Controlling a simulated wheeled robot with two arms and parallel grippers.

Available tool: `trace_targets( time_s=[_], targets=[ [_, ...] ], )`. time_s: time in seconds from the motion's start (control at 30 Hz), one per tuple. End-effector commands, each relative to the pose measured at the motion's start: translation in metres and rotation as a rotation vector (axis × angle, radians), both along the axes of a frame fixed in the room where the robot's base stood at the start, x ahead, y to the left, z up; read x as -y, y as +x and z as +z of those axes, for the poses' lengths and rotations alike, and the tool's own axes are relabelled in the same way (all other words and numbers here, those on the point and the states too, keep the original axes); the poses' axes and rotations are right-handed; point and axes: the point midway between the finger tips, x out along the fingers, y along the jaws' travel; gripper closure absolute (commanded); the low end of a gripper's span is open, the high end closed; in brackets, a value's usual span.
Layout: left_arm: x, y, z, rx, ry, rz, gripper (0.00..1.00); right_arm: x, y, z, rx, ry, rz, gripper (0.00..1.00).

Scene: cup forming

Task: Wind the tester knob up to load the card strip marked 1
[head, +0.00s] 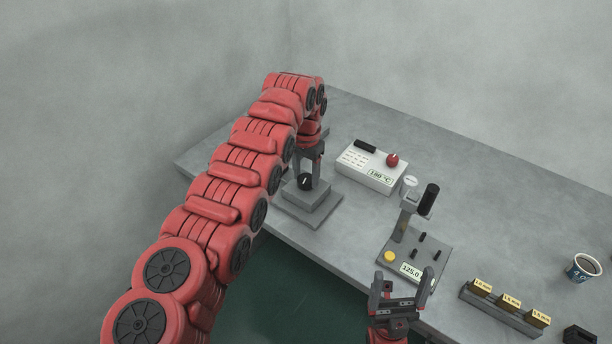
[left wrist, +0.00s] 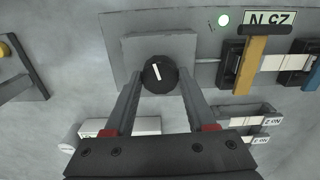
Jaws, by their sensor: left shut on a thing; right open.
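The tester's knob (head: 305,183) is black and round with a white pointer line. It also shows in the left wrist view (left wrist: 158,76), on a grey block. My left gripper (head: 308,176) is shut on the knob, with a finger on each side. In the left wrist view a white card strip (left wrist: 285,62) spans between two dark clamps, beside a yellow lever (left wrist: 249,66); its mark is not readable. In the head view my arm hides much of the tester. My right gripper (head: 403,286) is open and empty.
A white heater box (head: 371,166) with a red knob stands behind. A grey gauge stand (head: 402,222) reads 125.0. A rack (head: 505,312) with several yellow-labelled pieces and a blue cup (head: 583,267) are at right. Tagged strips (left wrist: 250,115) lie beside the tester.

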Motion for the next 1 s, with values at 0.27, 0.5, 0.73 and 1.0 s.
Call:
trace_targets(
  time_s=[0.27, 0.5, 0.73, 1.0],
  targets=[
    [0.000, 0.001, 0.001, 0.003, -0.001, 0.000, 1.00, 0.000, 0.000, 0.000, 0.000, 0.000, 0.000, 0.14],
    [0.000, 0.001, 0.001, 0.002, 0.000, 0.000, 0.14, 0.000, 0.000, 0.000, 0.000, 0.000, 0.000, 0.14],
    [0.000, 0.000, 0.000, 0.001, -0.001, 0.000, 0.14, 0.000, 0.000, 0.000, 0.000, 0.000, 0.000, 0.14],
    [0.001, 0.000, 0.027, 0.002, 0.000, -0.001, 0.14, 0.000, 0.000, -0.005, 0.000, 0.000, 0.000, 0.14]
  ],
)
